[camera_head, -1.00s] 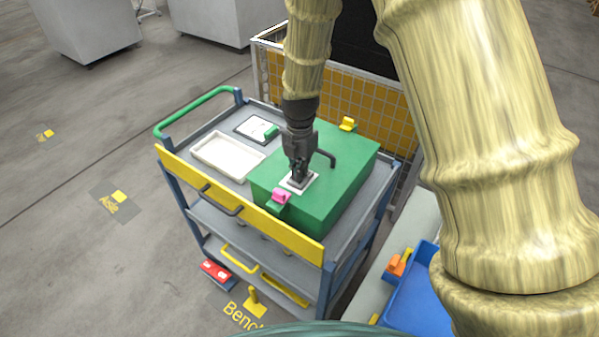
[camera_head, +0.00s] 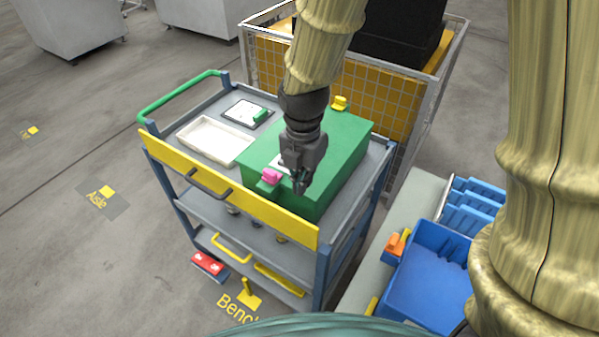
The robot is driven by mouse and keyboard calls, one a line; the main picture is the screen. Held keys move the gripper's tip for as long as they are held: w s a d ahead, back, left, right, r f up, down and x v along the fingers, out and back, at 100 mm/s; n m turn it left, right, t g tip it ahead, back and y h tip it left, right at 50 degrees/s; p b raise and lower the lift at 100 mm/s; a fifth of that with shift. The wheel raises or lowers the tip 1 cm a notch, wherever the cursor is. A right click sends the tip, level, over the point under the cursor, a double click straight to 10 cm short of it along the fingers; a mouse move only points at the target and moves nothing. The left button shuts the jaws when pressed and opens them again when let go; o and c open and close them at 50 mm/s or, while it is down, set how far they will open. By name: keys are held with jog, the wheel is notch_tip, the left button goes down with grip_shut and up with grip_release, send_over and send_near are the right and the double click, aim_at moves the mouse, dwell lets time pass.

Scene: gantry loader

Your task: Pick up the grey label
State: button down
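My gripper (camera_head: 300,187) is dark grey and points down over the front part of the green box (camera_head: 345,135) on the trolley top. Its fingers are small and dark here, and I cannot tell whether they are open or hold something. A white patch (camera_head: 284,161) on the box lid shows partly behind my gripper. A pink clip-like piece (camera_head: 270,177) sits at the box's front edge, just left of my fingertips. I cannot make out the grey label for certain; it may be hidden by my gripper.
The trolley (camera_head: 221,193) also bears a white tray (camera_head: 212,143) and a white sheet with a green clip (camera_head: 260,116). A yellow clip (camera_head: 340,102) sits at the box's back edge. A mesh cage (camera_head: 400,100) stands behind; a blue bin (camera_head: 425,270) is at right.

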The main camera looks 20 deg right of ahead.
jog(key=shift+s, duration=0.5)
jog(key=c, duration=2.2)
grip_release()
jog(key=o, duration=1.8)
jog(key=shift+c, duration=0.2)
jog(key=shift+r, duration=0.15)
